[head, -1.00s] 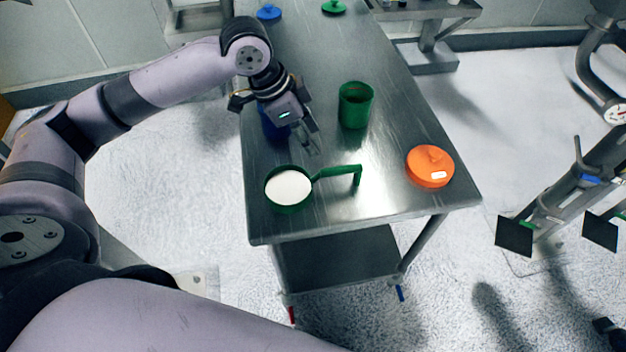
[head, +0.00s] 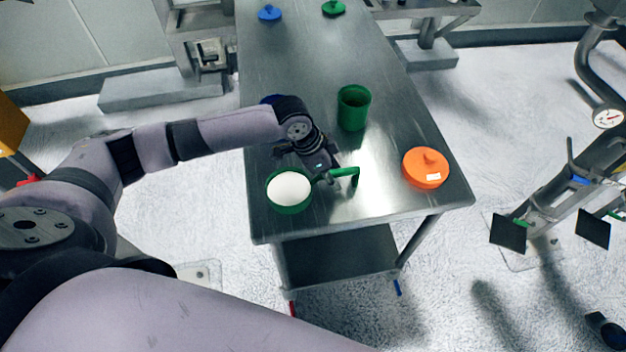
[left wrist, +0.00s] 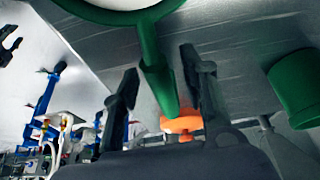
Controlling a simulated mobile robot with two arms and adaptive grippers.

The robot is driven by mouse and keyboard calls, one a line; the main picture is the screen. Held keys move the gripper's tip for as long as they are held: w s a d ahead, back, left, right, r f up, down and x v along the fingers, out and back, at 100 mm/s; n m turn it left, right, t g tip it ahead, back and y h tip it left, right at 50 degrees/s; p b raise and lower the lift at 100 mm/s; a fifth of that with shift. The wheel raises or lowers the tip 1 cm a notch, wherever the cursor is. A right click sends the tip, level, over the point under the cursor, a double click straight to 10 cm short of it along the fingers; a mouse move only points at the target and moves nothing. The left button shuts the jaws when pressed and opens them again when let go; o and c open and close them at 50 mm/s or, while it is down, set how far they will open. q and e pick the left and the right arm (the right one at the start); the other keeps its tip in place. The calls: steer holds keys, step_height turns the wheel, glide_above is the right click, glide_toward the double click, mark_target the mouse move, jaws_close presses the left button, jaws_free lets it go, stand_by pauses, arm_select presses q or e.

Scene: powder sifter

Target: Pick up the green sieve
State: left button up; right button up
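The green sieve (head: 289,208) sits at the near left of the metal table (head: 385,205), its round bowl filled with white powder (head: 289,187). Its handle (head: 346,172) points right and bends down at the end. My left gripper (head: 328,172) is at the handle, just right of the bowl. In the left wrist view the sieve's handle (left wrist: 157,80) lies between the two spread fingers of the left gripper (left wrist: 161,62), with gaps beside it. The gripper hides part of the handle in the head view. My right gripper is not in view.
A green container (head: 353,110) stands behind the handle; an orange lidded dish (head: 426,169) stands to the right. A blue container (head: 271,99) is mostly hidden behind my left arm. Blue (head: 269,13) and green (head: 333,8) lids lie at the far end. The table's middle is clear.

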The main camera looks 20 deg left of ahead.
arm_select(q)
steer(key=shift+f, duration=0.1)
steer(key=shift+c, duration=0.2)
jaws_close()
stand_by(0.5)
